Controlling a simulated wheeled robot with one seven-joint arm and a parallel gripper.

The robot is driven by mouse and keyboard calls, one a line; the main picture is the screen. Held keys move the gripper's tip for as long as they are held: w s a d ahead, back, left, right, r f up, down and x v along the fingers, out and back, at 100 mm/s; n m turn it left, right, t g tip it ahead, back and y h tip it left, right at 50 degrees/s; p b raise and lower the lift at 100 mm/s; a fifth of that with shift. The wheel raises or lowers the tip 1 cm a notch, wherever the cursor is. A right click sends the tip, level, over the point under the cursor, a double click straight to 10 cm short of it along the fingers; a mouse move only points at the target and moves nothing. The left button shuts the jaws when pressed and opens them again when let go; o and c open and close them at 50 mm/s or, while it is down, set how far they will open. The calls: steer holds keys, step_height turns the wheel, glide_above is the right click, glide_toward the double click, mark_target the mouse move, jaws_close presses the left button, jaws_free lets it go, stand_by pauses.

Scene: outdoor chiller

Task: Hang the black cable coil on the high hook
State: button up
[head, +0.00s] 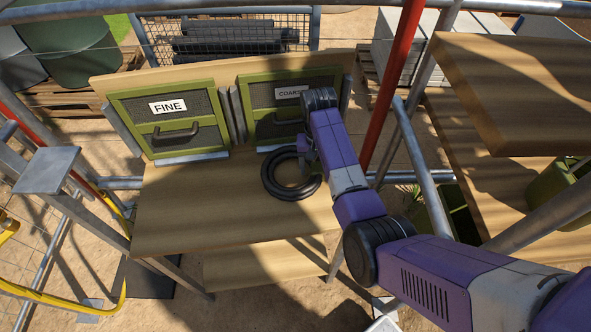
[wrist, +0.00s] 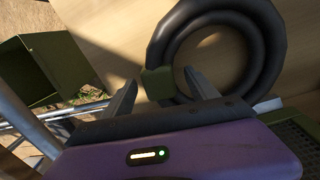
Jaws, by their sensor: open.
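The black cable coil (head: 296,194) lies flat on the wooden shelf in front of the green drawer marked COARSE. In the wrist view the coil (wrist: 166,40) fills the upper right, with a dark green block (wrist: 157,85) on its near-left side. My gripper (head: 306,158) is at the coil's right far side in the head view, partly hidden by my wrist. In the wrist view my gripper (wrist: 162,88) is open, its fingers apart with the green block between their tips. I cannot tell if they touch it. I cannot make out the high hook.
A green FINE drawer (head: 168,122) stands left of the COARSE drawer (head: 262,95). A red post (head: 390,85) and grey scaffold tubes (head: 425,165) stand close to the right of my arm. A thick wooden board (head: 520,90) is at upper right. The shelf's left part (head: 185,210) is clear.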

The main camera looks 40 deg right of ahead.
steer(key=shift+s+f, duration=0.1)
steer(key=shift+f, duration=0.65)
jaws_close()
steer(key=shift+r, duration=0.1)
steer(key=shift+r, duration=0.1)
steer(key=r, duration=0.2)
steer(key=r+b, duration=0.1)
steer(key=r, duration=0.4)
steer(key=shift+s+a, duration=0.15)
steer(key=shift+s, duration=0.1)
steer(key=s+a+p, duration=0.2)
steer(key=s+a, duration=0.2)
steer(key=s, duration=0.4)
steer(key=s+a+p, duration=0.2)
steer(key=s+a, duration=0.2)
steer(key=s, duration=0.5)
steer(key=shift+s+a, duration=0.15)
steer(key=shift+a, duration=0.15)
steer(key=shift+f, duration=0.1)
